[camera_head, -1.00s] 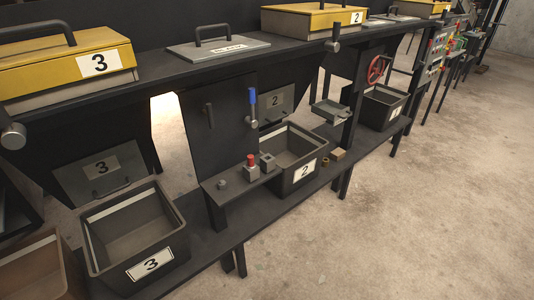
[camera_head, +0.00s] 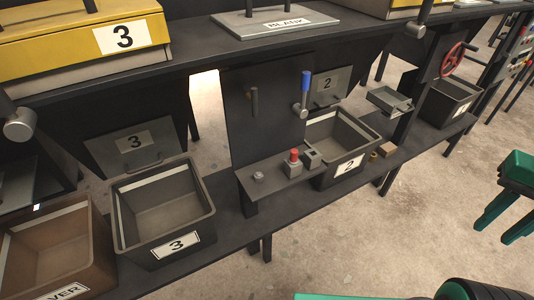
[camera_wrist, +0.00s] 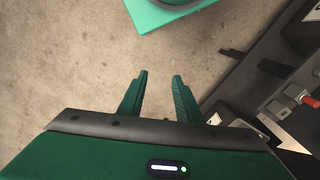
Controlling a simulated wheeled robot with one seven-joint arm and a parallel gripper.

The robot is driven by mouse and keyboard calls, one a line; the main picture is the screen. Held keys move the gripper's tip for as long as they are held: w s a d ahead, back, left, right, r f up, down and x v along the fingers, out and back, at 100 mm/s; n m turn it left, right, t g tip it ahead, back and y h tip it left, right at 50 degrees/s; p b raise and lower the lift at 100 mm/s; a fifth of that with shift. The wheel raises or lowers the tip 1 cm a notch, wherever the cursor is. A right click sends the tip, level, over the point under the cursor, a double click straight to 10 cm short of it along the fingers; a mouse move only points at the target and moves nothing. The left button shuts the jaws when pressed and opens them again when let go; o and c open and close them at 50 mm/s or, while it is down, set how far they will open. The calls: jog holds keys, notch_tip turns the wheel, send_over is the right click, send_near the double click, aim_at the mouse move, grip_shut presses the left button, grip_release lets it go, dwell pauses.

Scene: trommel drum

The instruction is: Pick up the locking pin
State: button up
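A small red-topped piece (camera_head: 294,155), which looks like the locking pin, stands upright in a grey block (camera_head: 293,168) on a small dark shelf (camera_head: 262,191) in the head view. The red piece also shows at the right edge of the wrist view (camera_wrist: 310,101). My green gripper (camera_head: 487,222) is at the right of the head view, well apart from the shelf. Its two fingers (camera_wrist: 156,76) are apart with only floor between them in the wrist view.
A second grey block (camera_head: 312,158) and a small round knob (camera_head: 258,177) sit beside the red piece. A blue-handled lever (camera_head: 305,85) is on the panel behind. Bin 2 (camera_head: 372,152) is to the right, bin 3 (camera_head: 207,205) to the left. Open floor lies in front.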

jog(key=shift+w+a, duration=0.1)
jog(key=shift+w, duration=0.3)
jog(key=shift+o, duration=1)
jog(key=w+a+n+t, duration=0.2)
jog(key=w+a+n, duration=0.3)
jog(key=w, duration=0.6)
jog(key=n+t+y, duration=0.2)
jog(key=n, duration=0.6)
send_near(295, 150)
jog(key=x, duration=0.4)
jog(key=shift+s+d+f, duration=0.15)
jog(key=shift+s+d, duration=0.05)
jog(key=shift+d, duration=0.1)
jog(key=shift+y, duration=0.3)
jog(key=shift+x, duration=3.2)
jog(key=shift+w+a, duration=0.15)
jog(key=shift+c, duration=0.3)
grip_shut()
